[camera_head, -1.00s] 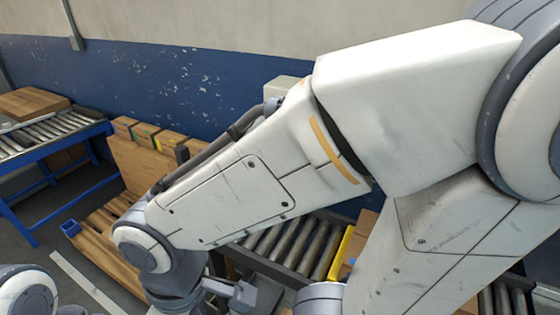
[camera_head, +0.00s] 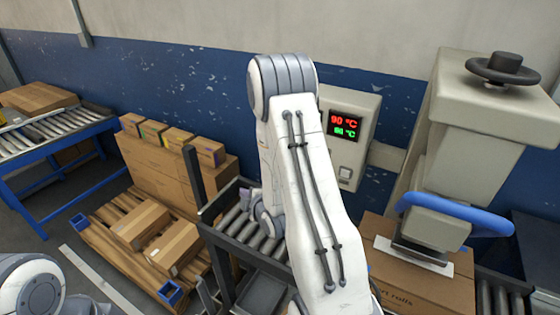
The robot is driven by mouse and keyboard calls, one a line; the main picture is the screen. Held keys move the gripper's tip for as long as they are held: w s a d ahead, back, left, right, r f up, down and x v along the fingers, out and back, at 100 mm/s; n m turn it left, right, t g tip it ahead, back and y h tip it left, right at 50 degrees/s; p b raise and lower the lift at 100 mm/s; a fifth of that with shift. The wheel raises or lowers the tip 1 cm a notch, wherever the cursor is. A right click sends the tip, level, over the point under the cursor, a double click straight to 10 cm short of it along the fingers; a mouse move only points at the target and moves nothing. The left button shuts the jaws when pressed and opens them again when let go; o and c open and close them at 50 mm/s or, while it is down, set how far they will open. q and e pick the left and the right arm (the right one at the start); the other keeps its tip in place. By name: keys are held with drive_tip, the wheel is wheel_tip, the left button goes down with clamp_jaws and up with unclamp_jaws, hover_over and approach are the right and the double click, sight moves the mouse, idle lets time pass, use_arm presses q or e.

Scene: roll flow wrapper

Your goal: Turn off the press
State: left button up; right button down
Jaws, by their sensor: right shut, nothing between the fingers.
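The press (camera_head: 455,110) is a beige machine at the right with a black handwheel (camera_head: 498,68) on top and a blue handle (camera_head: 455,213). Its head is down at a cardboard box. A beige control box (camera_head: 358,105) on the wall to its left has a lit display (camera_head: 344,124), with a red 90 °C above a green reading. A small pale switch (camera_head: 345,174) sits low on the box; its position is too small to tell. My right gripper (camera_head: 266,222) is mostly hidden behind my right arm, shut and empty, left of and below the control box. My left gripper is out of view.
A roller conveyor (camera_head: 240,225) runs behind my right arm. A cardboard box (camera_head: 415,285) stands under the press head. A wooden pallet (camera_head: 125,262) with boxes is at left. A blue-framed conveyor (camera_head: 60,145) holds a carton at far left.

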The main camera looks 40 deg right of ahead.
drive_tip(key=s+d+t+h, duration=0.1)
drive_tip(key=s+d+h, duration=0.1)
drive_tip(key=d, duration=0.3)
drive_tip(key=s+d+r+t+h, duration=0.1)
drive_tip(key=s+d+t+h, duration=0.1)
drive_tip(key=d, duration=0.3)
drive_tip(key=shift+s+d+h+p, duration=0.15)
drive_tip(key=shift+s+h+p, duration=0.15)
drive_tip(key=shift+s, duration=0.6)
drive_tip(key=shift+r, duration=0.1)
drive_tip(key=s+d+b+x, duration=0.1)
drive_tip(key=d+b+x, duration=0.1)
drive_tip(key=b+x, duration=1)
drive_tip(key=shift+w+d+f, duration=0.2)
drive_tip(key=shift+w+d, duration=0.15)
drive_tip(key=shift+d, duration=0.15)
